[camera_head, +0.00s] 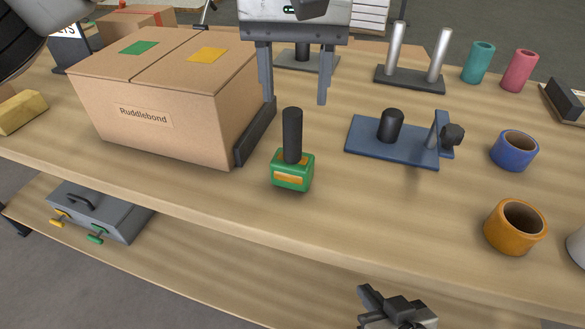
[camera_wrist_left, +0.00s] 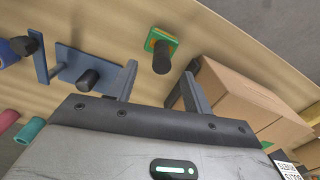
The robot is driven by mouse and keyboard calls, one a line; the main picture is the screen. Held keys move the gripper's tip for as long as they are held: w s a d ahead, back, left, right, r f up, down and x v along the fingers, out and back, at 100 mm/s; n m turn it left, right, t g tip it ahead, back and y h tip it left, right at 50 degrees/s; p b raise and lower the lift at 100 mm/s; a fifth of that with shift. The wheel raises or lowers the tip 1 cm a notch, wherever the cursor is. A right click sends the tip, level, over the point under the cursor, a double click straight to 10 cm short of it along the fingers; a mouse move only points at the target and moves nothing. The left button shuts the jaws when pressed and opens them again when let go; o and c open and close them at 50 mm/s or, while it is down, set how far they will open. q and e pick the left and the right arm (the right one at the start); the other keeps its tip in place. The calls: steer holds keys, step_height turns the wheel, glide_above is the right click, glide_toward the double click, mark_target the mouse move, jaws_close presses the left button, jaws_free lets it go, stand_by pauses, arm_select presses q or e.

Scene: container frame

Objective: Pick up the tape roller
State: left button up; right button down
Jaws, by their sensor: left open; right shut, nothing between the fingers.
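The tape roller (camera_head: 292,172), a green block with an orange label and an upright black handle, stands on the bench right of the cardboard box. It also shows in the left wrist view (camera_wrist_left: 161,45), its handle in line with the gap between my fingers. My left gripper (camera_head: 296,100) is open and empty, its fingers pointing down just behind the tape roller, not around the handle. My right gripper (camera_head: 390,303) is shut and empty, low at the front, beyond the bench's front edge.
The cardboard box (camera_head: 150,95) stands close to the left, with a dark plate (camera_head: 256,135) against its right side. A blue stand (camera_head: 375,142) is to the right. Tape rolls, blue (camera_head: 514,151) and orange (camera_head: 515,228), stand further right. The bench in front of the tape roller is clear.

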mark_target(293, 128)
arm_select(q)
step_height(293, 128, down, 8)
steer(key=shift+w+a+r, duration=0.1)
steer(key=shift+a+r, duration=0.05)
steer(key=shift+r, duration=0.1)
steer(key=c, duration=1.1)
